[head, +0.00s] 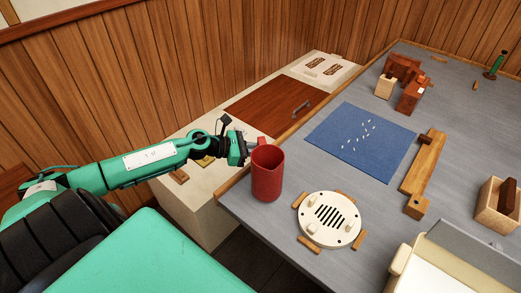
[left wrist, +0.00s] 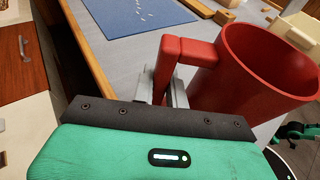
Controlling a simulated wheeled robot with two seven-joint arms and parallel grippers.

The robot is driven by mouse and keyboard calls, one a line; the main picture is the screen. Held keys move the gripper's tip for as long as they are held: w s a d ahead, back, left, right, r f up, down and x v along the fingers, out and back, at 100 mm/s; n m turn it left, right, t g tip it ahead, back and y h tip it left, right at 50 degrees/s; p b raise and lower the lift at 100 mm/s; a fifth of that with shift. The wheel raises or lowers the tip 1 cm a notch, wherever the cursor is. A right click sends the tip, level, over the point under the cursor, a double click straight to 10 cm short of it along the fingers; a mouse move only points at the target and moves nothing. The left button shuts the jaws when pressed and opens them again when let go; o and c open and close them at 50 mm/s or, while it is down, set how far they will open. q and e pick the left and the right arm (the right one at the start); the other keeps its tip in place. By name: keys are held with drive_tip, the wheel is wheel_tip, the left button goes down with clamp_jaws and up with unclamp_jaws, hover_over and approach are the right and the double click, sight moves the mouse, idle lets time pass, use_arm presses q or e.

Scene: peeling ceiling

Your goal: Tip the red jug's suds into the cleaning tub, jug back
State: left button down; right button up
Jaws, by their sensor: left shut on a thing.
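The red jug (head: 267,178) is upright at the near left corner of the grey table. I cannot tell whether its base touches the tabletop. My left gripper (head: 248,150) is shut on the jug's handle, which shows between its fingers in the left wrist view (left wrist: 178,62). The jug's open mouth (left wrist: 265,60) faces up there; its suds are not visible. A cream, open-topped container (head: 400,262), which looks like the cleaning tub, is cut off at the head view's lower right.
A round white slatted disc (head: 328,219) with wooden blocks around it lies between jug and container. A blue mat (head: 362,142) with small white pieces lies behind. A long wooden piece (head: 424,165) and a wooden box (head: 490,212) stand to the right. A low cabinet adjoins the left edge.

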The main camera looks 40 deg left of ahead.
idle(0.4)
use_arm(q)
drive_tip(key=shift+f+b, duration=0.6)
drive_tip(key=shift+s+a+f+b, duration=0.15)
drive_tip(key=shift+a+f+b, duration=0.05)
drive_tip(key=shift+f+b, duration=0.15)
drive_tip(key=c, duration=1.5)
unclamp_jaws()
drive_tip(key=shift+o, duration=0.9)
drive_tip(key=shift+s+f, duration=0.1)
drive_tip(key=shift+f, duration=0.05)
drive_tip(key=shift+a, duration=0.1)
